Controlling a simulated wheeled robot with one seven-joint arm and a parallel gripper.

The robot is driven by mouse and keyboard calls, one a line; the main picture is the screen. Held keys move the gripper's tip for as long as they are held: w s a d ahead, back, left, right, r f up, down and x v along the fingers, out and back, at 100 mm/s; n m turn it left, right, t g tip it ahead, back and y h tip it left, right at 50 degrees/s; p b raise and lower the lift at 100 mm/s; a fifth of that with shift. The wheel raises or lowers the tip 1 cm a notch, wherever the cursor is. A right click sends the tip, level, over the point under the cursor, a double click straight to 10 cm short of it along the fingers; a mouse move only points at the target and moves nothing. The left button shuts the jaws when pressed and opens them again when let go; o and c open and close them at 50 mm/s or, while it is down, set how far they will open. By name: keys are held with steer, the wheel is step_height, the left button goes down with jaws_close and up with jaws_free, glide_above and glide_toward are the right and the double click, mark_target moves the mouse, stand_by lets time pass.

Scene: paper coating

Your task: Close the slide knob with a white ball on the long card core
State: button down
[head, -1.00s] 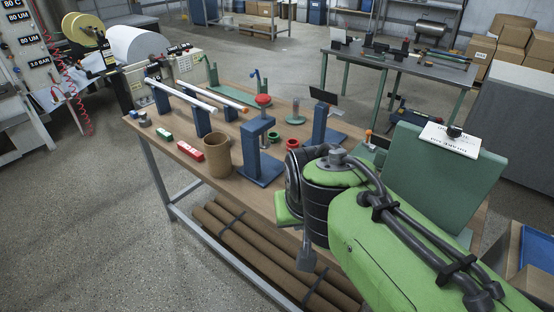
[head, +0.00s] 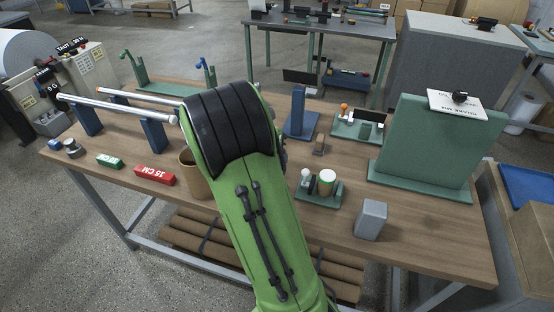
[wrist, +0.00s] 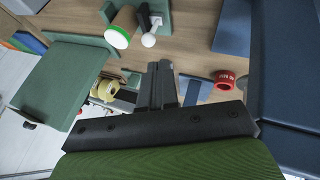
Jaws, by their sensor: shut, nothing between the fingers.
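A white ball knob (head: 306,174) stands beside an upright card core (head: 327,188) with a green-rimmed pale top. Both are on a small green base (head: 322,198) in the head view. In the wrist view the white ball (wrist: 149,40) sits on a pale stem by a dark part, near the core (wrist: 124,20). My gripper (wrist: 162,72) shows only in the wrist view, fingers together and empty, apart from the ball. In the head view it is hidden by my green arm. Whether the slide is open is too small to tell.
A similar green fixture with an orange ball (head: 344,107) stands farther back. A grey block (head: 371,219) and a tall green panel (head: 435,145) are to the right. A blue post (head: 298,112) stands behind. A red ring (wrist: 224,80) shows in the wrist view.

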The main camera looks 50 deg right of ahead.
steer(key=b+x, duration=0.1)
steer(key=x, duration=0.8)
steer(key=shift+b, duration=0.35)
steer(key=shift+s+a, duration=0.1)
